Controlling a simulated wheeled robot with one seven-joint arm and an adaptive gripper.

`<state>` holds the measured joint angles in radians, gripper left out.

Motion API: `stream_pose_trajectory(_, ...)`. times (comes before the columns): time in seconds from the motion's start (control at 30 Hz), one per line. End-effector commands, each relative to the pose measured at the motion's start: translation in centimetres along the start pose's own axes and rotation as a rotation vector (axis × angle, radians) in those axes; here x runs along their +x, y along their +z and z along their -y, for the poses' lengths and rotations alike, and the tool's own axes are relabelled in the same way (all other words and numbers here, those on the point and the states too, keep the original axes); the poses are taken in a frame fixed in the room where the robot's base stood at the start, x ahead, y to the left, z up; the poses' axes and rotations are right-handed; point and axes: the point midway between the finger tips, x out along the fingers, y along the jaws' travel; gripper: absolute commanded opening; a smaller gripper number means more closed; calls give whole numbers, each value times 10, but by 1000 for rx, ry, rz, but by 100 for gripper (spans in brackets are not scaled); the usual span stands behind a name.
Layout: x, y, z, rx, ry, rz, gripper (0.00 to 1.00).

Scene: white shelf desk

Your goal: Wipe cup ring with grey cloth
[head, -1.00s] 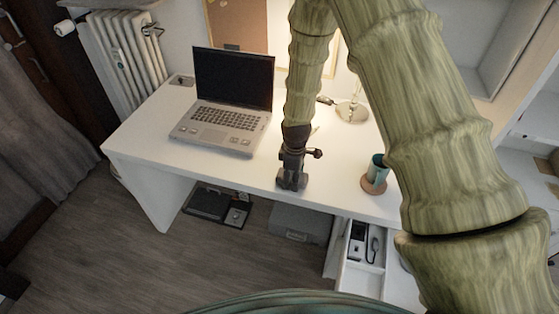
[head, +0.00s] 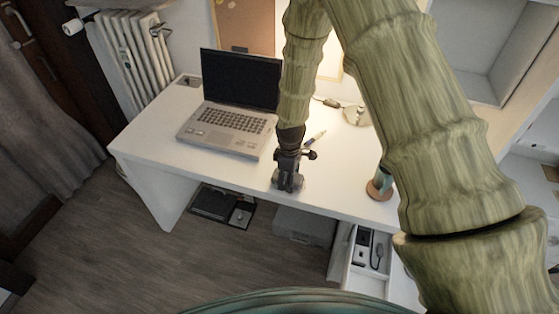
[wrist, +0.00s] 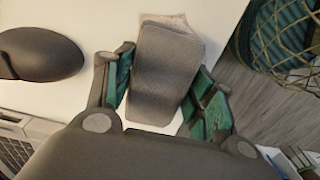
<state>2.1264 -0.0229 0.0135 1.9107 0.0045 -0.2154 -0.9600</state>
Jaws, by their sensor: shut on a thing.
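My gripper (head: 288,182) is low over the front edge of the white desk, right of the laptop. In the wrist view, the grey cloth (wrist: 165,65) lies between its green-padded fingers (wrist: 158,95), which are shut on it. The cloth looks like a thick folded pad, at or close to the desk top. A pale beige patch (wrist: 168,18) shows at the cloth's far end; I cannot tell whether it is the cup ring or part of the cloth. No clear ring shows in the head view, where my gripper and arm hide part of the desk.
An open laptop (head: 225,120) stands left of my gripper. A teal cup on a brown coaster (head: 379,191) is to the right, partly behind my arm. A pen (head: 316,137) and lamp base (head: 355,116) lie behind. A dark rounded object (wrist: 40,53) is beside my gripper.

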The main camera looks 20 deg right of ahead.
Motion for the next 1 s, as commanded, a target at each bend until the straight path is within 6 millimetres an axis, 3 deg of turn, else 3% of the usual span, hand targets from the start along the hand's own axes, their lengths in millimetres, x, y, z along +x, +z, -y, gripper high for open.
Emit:
stream_pose_trajectory(0.13,8,-8,4,3,-1,0,25)
stream_pose_trajectory(0.3,-14,-12,5,7,1,-1,25)
stream_pose_trajectory(1.0,-72,-10,5,8,0,0,25)
